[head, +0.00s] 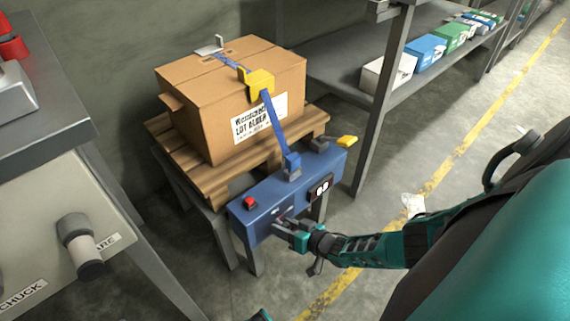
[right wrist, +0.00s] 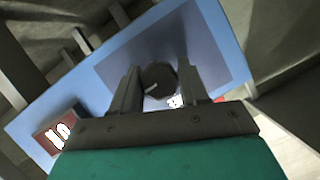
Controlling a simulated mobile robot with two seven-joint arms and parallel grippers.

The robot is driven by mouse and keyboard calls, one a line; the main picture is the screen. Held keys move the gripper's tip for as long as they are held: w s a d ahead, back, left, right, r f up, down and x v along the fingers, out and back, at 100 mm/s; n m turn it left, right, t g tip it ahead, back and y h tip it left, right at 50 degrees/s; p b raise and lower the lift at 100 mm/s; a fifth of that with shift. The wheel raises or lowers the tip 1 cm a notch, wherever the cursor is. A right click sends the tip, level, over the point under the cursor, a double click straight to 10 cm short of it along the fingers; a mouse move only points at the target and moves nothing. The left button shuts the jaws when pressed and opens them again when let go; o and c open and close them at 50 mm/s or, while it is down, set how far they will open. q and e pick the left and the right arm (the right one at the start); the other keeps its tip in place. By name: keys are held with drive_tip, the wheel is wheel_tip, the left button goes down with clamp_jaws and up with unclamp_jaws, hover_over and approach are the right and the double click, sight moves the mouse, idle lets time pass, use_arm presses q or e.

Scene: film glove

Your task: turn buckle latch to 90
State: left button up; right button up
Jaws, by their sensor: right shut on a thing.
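My right gripper (head: 284,224) is at the front face of a blue box-shaped unit (head: 262,208). In the right wrist view the fingers (right wrist: 163,88) stand on both sides of a round dark knob (right wrist: 158,80) with a pale pointer line, and are shut on it. In the head view the gripper mostly hides this knob. A yellow-handled lever (head: 347,141) sticks out at the unit's right end; I cannot tell whether it is the buckle latch. A lit display (head: 320,187) is on the front face; its digits are too small to read surely.
A blue strap (head: 272,118) runs from the unit over a yellow corner piece (head: 260,82) on a cardboard box (head: 210,125). The box stands on a wooden pallet (head: 190,165). A red button (head: 249,202) is on the unit.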

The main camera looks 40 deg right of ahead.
use_arm(q)
drive_tip(key=shift+s+f, duration=0.15)
use_arm(e)
drive_tip(key=shift+m, duration=0.4)
drive_tip(key=o, duration=0.6)
use_arm(q)
drive_tip(key=shift+w, duration=0.2)
use_arm(e)
drive_tip(key=o, duration=0.4)
drive_tip(key=shift+c, duration=0.2)
use_arm(q)
drive_tip(key=shift+r, duration=0.2)
use_arm(e)
drive_tip(key=shift+s+d+r, duration=0.1)
drive_tip(key=shift+s+r, duration=0.05)
drive_tip(key=shift+s, duration=0.05)
use_arm(q)
drive_tip(key=r+p, duration=0.1)
drive_tip(key=p, duration=0.1)
drive_tip(key=a+r+p, duration=0.1)
drive_tip(key=p, duration=0.2)
drive_tip(key=shift+s+a+y, duration=0.3)
drive_tip(key=shift+s+y, duration=0.1)
use_arm(e)
drive_tip(key=v, duration=1.2)
drive_tip(key=shift+s+d, duration=0.2)
